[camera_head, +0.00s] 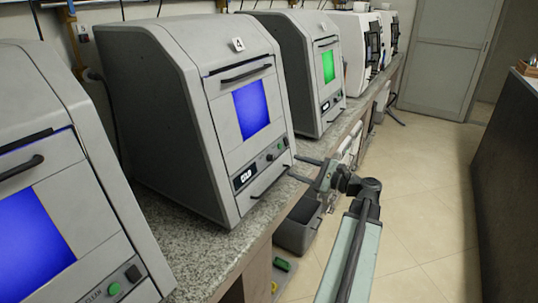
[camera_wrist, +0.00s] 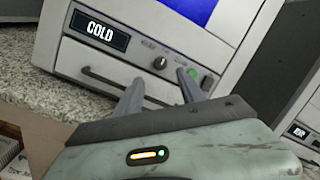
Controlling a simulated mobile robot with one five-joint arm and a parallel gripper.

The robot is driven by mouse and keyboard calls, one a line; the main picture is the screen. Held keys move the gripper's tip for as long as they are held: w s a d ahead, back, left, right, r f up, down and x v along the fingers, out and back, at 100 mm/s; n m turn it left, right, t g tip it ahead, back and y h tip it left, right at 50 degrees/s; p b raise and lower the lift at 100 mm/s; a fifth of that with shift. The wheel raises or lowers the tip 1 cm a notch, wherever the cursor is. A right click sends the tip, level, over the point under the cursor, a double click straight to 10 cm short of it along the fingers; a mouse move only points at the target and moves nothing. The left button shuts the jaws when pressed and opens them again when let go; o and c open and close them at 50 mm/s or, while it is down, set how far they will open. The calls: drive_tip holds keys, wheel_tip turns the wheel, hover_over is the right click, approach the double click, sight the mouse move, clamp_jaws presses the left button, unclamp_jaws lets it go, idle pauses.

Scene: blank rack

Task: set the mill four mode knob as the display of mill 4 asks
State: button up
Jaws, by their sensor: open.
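Mill 4 (camera_head: 160,100) is a grey cabinet with a label that looks like a 4 (camera_head: 238,44) on top and a blue window. Its small dark display (camera_wrist: 100,30) reads COLD in the wrist view. The dark round mode knob (camera_wrist: 160,63) is on the front panel right of the display, and in the head view it is small (camera_head: 269,157). Small labels beside the knob are unreadable, and I cannot tell its setting. My gripper (camera_wrist: 160,78) is open and empty. Its fingertips are in front of the panel, below and either side of the knob, apparently apart from it.
A green button (camera_wrist: 192,72) is right of the knob, close to the right finger. A drawer handle (camera_wrist: 120,85) runs below. Similar mills stand at the left (camera_head: 30,240) and behind, one with a green window (camera_head: 328,66). A grey bin (camera_head: 298,230) is below the counter. The aisle floor (camera_head: 420,200) is open.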

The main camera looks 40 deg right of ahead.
sight(274, 158)
drive_tip(key=x, duration=0.8)
drive_tip(key=shift+d, duration=0.15)
clamp_jaws()
